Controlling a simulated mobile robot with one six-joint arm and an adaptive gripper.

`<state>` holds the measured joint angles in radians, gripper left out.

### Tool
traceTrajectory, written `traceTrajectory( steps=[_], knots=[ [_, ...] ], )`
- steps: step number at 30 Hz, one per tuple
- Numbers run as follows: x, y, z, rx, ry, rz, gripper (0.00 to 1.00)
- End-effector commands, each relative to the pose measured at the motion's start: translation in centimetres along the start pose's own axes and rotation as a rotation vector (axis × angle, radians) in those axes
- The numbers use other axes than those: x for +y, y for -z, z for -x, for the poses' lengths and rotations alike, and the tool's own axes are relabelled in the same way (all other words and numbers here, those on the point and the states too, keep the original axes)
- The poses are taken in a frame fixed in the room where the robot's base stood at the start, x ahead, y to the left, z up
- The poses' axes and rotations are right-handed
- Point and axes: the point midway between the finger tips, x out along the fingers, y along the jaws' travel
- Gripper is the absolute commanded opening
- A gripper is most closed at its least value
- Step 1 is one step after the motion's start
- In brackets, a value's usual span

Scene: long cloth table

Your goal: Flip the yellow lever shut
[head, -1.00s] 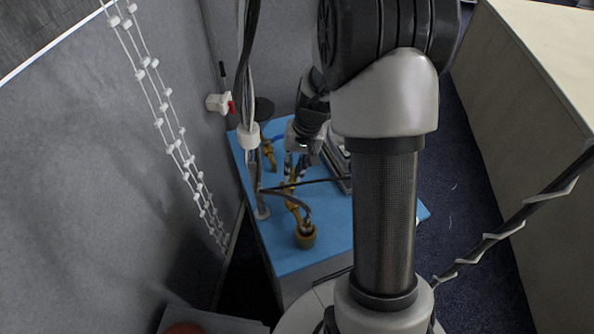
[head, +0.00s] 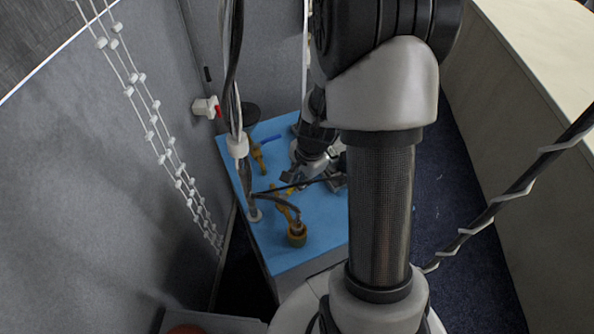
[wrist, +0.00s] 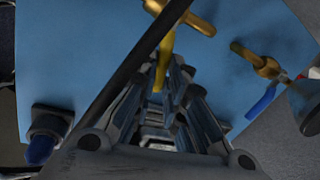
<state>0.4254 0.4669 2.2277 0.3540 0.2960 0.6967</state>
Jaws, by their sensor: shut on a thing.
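The yellow lever (wrist: 165,58) sits on a brass valve (wrist: 188,16) at the top of the wrist view. It runs down from the valve, and its lower end goes between the fingers of my gripper (wrist: 165,95). My gripper is shut on it. The lever itself is hard to make out there.
A second brass valve (wrist: 256,62) with a blue lever (wrist: 262,104) is nearby. Black cables cross in front of my gripper. A black fitting with a blue knob (wrist: 40,148) is at lower left in the wrist view. A white valve with a red handle (head: 207,107) is on the grey wall.

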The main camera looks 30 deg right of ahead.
Motion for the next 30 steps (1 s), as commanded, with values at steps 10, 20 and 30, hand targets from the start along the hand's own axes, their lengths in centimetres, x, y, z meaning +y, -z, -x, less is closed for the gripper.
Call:
traceTrajectory(
  steps=[10, 20, 30],
  knots=[
    [1.2, -0.2, 0.5, 0.039, 0.0, -0.19, 0.0],
    [1.4, -0.3, 0.4, 0.051, 0.003, -0.248, 0.0],
    [1.5, -0.3, 0.3, 0.051, 0.002, -0.252, 0.0]
  ],
)
